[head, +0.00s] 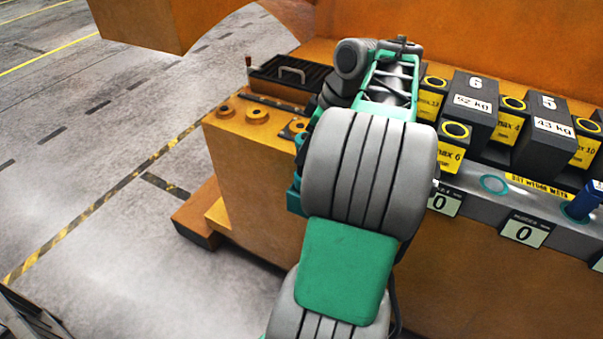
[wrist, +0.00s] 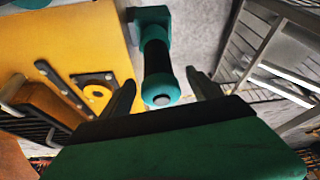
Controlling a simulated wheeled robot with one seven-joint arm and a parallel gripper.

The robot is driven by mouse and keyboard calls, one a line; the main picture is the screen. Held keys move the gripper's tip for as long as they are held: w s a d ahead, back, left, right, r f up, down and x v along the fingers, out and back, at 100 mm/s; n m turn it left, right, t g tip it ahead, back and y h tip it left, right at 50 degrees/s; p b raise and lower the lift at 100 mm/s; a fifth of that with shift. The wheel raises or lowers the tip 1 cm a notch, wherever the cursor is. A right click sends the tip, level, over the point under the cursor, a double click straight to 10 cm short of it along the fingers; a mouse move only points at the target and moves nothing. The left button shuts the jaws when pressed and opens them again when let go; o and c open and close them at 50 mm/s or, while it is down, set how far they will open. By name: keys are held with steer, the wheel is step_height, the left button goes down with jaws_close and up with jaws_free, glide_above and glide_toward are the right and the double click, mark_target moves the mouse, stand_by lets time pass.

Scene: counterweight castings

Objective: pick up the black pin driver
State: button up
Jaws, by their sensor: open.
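In the wrist view, a black cylindrical grip (wrist: 157,62) with a teal end cap, which looks like the pin driver, hangs by a teal block (wrist: 154,16) beside the orange bench. My gripper (wrist: 161,80) is open, with one dark finger on each side of the teal cap. Gaps show between the fingers and the tool, and I cannot tell how deep the tool sits between them. In the head view my arm hides the gripper and most of the tool's place at the bench edge.
The orange bench (head: 250,170) carries a black slatted tray (head: 283,75) and orange rings (head: 257,115). Black weights, such as one marked 52 kg (head: 470,103), stand in a row at right. A metal rack (wrist: 285,60) is at right in the wrist view. Grey floor (head: 110,110) at left is clear.

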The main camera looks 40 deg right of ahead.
steer(key=b+x, duration=0.1)
steer(key=x, duration=0.4)
steer(key=shift+f, duration=0.4)
jaws_close()
steer(key=shift+r, duration=0.1)
stand_by(0.4)
